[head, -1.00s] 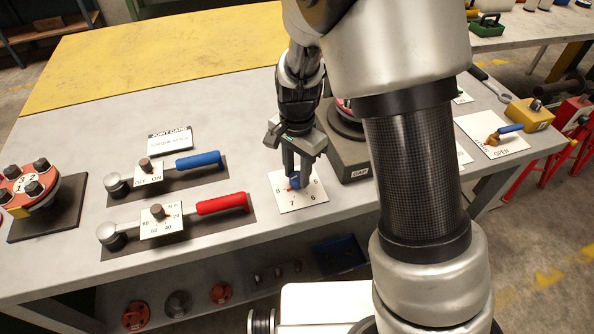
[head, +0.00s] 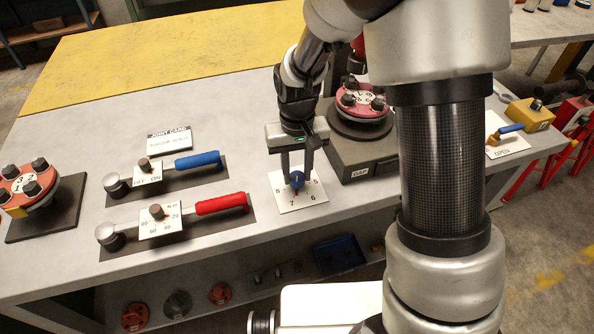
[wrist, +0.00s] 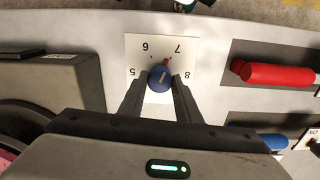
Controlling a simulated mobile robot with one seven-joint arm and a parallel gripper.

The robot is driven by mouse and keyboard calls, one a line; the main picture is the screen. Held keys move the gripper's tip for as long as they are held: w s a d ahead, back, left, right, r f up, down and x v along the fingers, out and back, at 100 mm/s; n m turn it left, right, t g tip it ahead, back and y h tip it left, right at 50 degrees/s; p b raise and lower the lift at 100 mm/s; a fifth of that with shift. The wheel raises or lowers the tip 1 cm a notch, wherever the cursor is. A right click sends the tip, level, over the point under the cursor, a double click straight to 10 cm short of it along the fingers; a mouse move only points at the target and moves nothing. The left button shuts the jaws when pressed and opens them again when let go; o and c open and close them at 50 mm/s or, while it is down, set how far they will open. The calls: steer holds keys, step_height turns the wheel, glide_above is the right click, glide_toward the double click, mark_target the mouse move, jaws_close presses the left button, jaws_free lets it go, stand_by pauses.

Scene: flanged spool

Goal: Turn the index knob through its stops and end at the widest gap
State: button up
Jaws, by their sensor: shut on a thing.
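The index knob (head: 297,180) is blue with a red pointer and sits on a white plate (head: 287,205) numbered 5 to 8. In the wrist view the knob (wrist: 161,77) has its red pointer (wrist: 166,61) between 6 and 7, leaning toward 7. My gripper (head: 297,176) comes down from above, with one finger on each side of the knob, shut on it. The fingers also show in the wrist view (wrist: 160,90). Right of the plate, a red flange (head: 363,100) with dark bolts stands on a dark base labelled GAP (head: 360,172).
Left of the plate lie a red-handled lever (head: 222,204) and a blue-handled lever (head: 198,160). A second bolted red flange (head: 28,186) is at the far left. A blue-handled valve (head: 508,129) marked OPEN is at the right. My arm hides part of the bench.

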mark_target(297, 176)
steer(key=n, duration=0.5)
steer(key=shift+r+n+p, duration=0.1)
steer(key=shift+n+p, duration=0.2)
steer(key=shift+p, duration=0.05)
steer(key=shift+n+p, duration=0.55)
steer(key=shift+n, duration=1.55)
steer(key=o, duration=1.1)
steer(key=shift+c, duration=0.2)
step_height(297, 176, up, 17)
steer(key=p, duration=0.2)
steer(key=shift+r, duration=0.15)
